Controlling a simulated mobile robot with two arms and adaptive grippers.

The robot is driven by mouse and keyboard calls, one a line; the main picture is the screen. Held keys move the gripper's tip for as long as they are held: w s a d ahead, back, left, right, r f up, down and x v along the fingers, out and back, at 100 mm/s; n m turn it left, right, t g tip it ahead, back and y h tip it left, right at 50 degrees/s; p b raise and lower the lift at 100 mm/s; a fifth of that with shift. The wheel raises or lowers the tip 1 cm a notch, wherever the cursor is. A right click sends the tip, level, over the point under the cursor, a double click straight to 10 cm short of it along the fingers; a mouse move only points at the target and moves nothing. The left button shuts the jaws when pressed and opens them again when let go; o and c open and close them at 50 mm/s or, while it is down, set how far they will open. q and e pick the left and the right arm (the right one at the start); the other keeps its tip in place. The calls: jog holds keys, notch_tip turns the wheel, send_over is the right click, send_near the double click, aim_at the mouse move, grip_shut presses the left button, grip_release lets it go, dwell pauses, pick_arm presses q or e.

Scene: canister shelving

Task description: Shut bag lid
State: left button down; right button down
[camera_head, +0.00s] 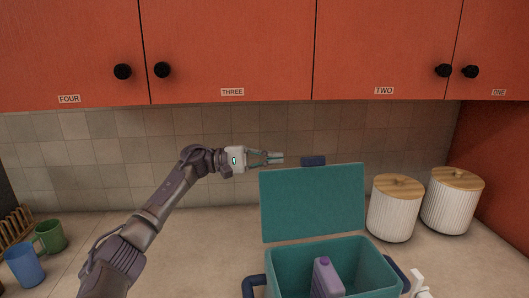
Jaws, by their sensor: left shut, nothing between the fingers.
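A teal bag (274,257) stands open on the counter at the lower middle, with dark blue handles at its sides. Its teal lid (312,203) stands raised at the back, with a dark blue tab (313,161) on its top edge. A purple bottle (326,278) is inside the bag. My left gripper (281,158) is shut and empty, level with the tab and to its left, just above the lid's top left corner. It appears apart from the lid.
Two white ribbed canisters with wooden lids, one nearer (392,214) and one farther (451,204), stand right of the bag. A blue mug (26,265) and a green mug (50,236) are at far left. Red cabinets (230,50) hang above. The counter between mugs and bag is largely free.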

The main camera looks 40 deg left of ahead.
pick_arm(q)
jog(key=d+r+p, duration=0.1)
jog(key=d+p, duration=0.4)
jog(key=d, duration=0.2)
jog(key=shift+w+r, duration=0.35)
jog(key=shift+w, duration=0.1)
jog(key=shift+w+f, duration=0.1)
jog(key=shift+a, duration=0.1)
